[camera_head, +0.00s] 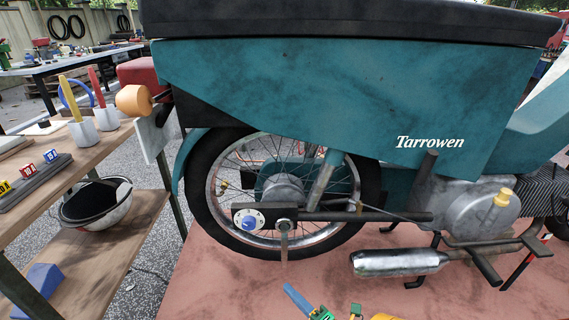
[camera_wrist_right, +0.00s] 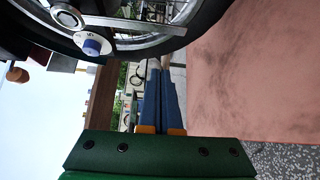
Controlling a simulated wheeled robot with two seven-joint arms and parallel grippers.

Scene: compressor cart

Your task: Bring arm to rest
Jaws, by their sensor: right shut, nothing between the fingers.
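My right gripper (camera_head: 289,289) shows at the bottom of the head view, low over the pink mat and below the moped's rear wheel. The teal moped (camera_head: 330,85) stands upright on the mat. A white dial with a blue knob (camera_head: 249,222) sits by its rear axle and also shows in the right wrist view (camera_wrist_right: 93,45), apart from the fingers. My left gripper is out of view.
The pink mat (camera_head: 225,285) is clear around the fingers. The silver exhaust (camera_head: 400,262) and footrest jut out at right. A wooden workbench (camera_head: 95,150) at left carries tool cups and trays, with a bowl-like helmet (camera_head: 95,203) on its lower shelf.

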